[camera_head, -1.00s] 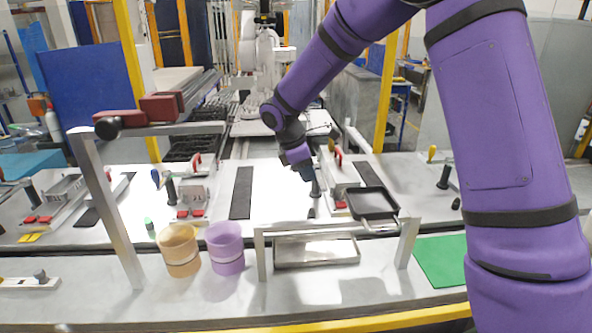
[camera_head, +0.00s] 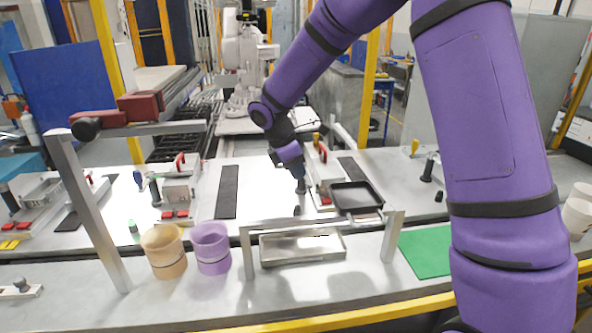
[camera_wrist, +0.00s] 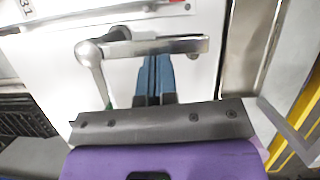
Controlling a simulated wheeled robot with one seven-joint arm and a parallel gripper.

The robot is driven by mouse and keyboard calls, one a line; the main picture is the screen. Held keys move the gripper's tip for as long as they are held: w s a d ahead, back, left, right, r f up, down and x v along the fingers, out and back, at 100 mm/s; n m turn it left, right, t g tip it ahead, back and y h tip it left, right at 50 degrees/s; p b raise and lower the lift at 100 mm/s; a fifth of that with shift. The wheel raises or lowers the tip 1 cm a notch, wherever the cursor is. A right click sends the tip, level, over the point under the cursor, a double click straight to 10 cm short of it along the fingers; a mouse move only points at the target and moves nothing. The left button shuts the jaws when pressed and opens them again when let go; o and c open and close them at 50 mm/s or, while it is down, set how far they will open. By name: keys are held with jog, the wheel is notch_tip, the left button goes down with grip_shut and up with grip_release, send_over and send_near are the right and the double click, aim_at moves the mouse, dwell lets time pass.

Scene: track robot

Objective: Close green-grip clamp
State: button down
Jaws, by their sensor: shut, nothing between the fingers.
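My gripper (camera_head: 301,187) is over the right work fixture in the head view, to the left of its red pads. In the wrist view its two blue fingers (camera_wrist: 156,78) are together and empty. Just beyond and left of them is a metal clamp (camera_wrist: 150,47) with a horizontal bar and a lever slanting down at the left. A small green part, perhaps the green grip (camera_wrist: 108,104), shows at the lever's lower end, mostly hidden by my gripper's dark edge. I cannot tell whether the fingers touch the clamp. In the head view my arm hides part of this fixture.
A black tray (camera_head: 356,196) lies right of my gripper. A metal frame (camera_head: 320,222) stands in front, around a silver tray (camera_head: 300,258). Orange (camera_head: 163,253) and purple (camera_head: 211,249) cups stand left of it. A blue-grip clamp (camera_head: 138,179) stands at left, a yellow-grip one (camera_head: 415,147) at right.

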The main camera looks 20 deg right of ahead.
aim_at(328, 168)
jog(key=shift+s+d+n, duration=0.15)
jog(key=shift+d+n, duration=0.15)
jog(key=shift+n, duration=0.2)
jog(key=shift+s+d+n+t, duration=0.25)
jog(key=shift+d+n+t, duration=0.35)
jog(key=shift+n, duration=0.3)
jog(key=d+n, duration=0.1)
jog(key=n, duration=0.1)
jog(key=d+n+t, duration=0.1)
jog(key=d+n, duration=0.1)
jog(key=d+n+t+y, duration=0.1)
jog(key=n, duration=0.2)
jog(key=shift+w+d, duration=0.1)
jog(key=shift+d, duration=0.25)
jog(key=d+n, duration=0.1)
jog(key=w+d+n+t+y, duration=0.1)
jog(key=n, duration=0.1)
jog(key=shift+w, duration=0.1)
jog(key=shift+w+d, duration=0.8)
jog(key=shift+w, duration=0.1)
